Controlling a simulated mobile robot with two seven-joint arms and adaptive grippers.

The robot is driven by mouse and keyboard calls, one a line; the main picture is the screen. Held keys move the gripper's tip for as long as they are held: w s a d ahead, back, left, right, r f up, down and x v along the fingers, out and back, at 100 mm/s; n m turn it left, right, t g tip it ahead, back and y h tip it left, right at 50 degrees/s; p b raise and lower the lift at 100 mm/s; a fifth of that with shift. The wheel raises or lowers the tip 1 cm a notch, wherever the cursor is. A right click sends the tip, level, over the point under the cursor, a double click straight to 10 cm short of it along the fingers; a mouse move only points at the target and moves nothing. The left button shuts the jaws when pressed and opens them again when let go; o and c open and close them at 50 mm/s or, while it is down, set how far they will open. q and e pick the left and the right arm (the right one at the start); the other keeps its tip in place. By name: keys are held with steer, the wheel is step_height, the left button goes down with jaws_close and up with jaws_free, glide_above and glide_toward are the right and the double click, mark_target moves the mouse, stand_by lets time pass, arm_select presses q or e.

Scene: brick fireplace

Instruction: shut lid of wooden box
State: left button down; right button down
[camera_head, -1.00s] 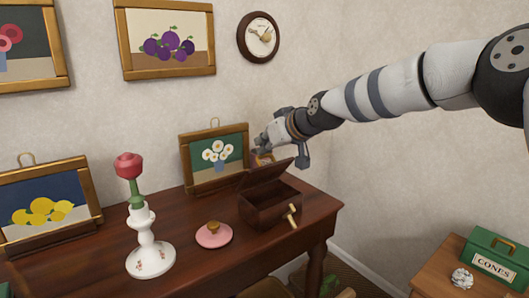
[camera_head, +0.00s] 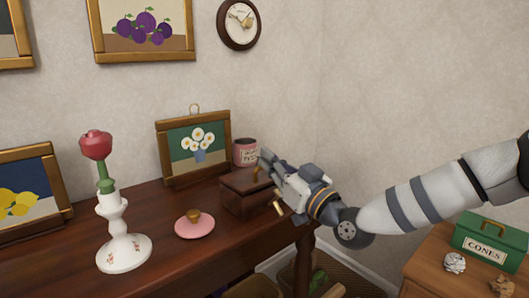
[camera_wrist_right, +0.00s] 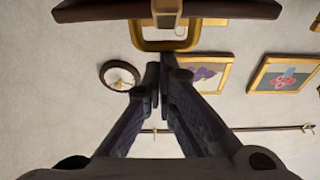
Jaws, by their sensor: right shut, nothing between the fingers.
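The dark wooden box (camera_head: 240,199) stands near the right end of the table in the head view. Its lid (camera_head: 238,181) is down over the box; whether it sits fully flush I cannot tell, as my gripper hides the right part. My right gripper (camera_head: 266,158) is at the right side of the box, with its fingertips just above the lid's far right part. In the right wrist view its fingers (camera_wrist_right: 159,84) are together and empty. A dark wood edge (camera_wrist_right: 90,11) with a gold loop (camera_wrist_right: 165,44) shows at the top there, apparently part of the box.
A pink mug (camera_head: 245,153) stands behind the box. A pink lid with a knob (camera_head: 194,227) and a white candlestick (camera_head: 122,247) are to the left. A daisy picture (camera_head: 196,147) leans at the wall. A green box (camera_head: 488,243) is on a side table at right.

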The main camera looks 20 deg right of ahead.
steer(key=shift+s+d+f, duration=0.1)
steer(key=shift+s+f, duration=0.25)
steer(key=shift+f, duration=0.2)
